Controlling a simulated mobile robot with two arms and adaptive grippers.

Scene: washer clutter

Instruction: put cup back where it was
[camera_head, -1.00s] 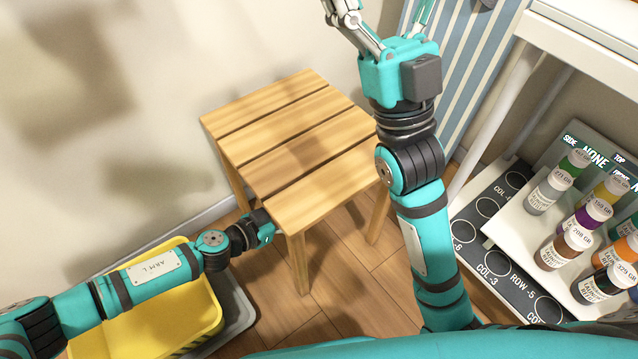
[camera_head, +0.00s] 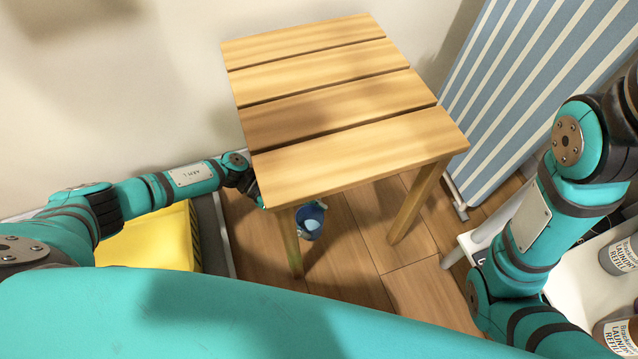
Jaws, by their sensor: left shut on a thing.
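A blue cup (camera_head: 310,221) with a paler blue patch shows under the near edge of the wooden slatted stool (camera_head: 345,140), beside its near left leg. My left gripper (camera_head: 259,196) reaches in from the left at the stool's near left corner. Its fingers are mostly hidden by the stool's edge and leg. It is shut on the blue cup and holds it below the seat. The cup's upper part is partly covered by the stool. My right arm is at the right edge; its gripper is out of the picture.
The stool top is bare. A yellow basket (camera_head: 155,240) stands at the left under my left arm. A blue-striped board (camera_head: 540,75) leans at the back right. White-labelled bottles (camera_head: 620,255) stand on a white shelf at the lower right. Wooden floor (camera_head: 350,250) shows below the stool.

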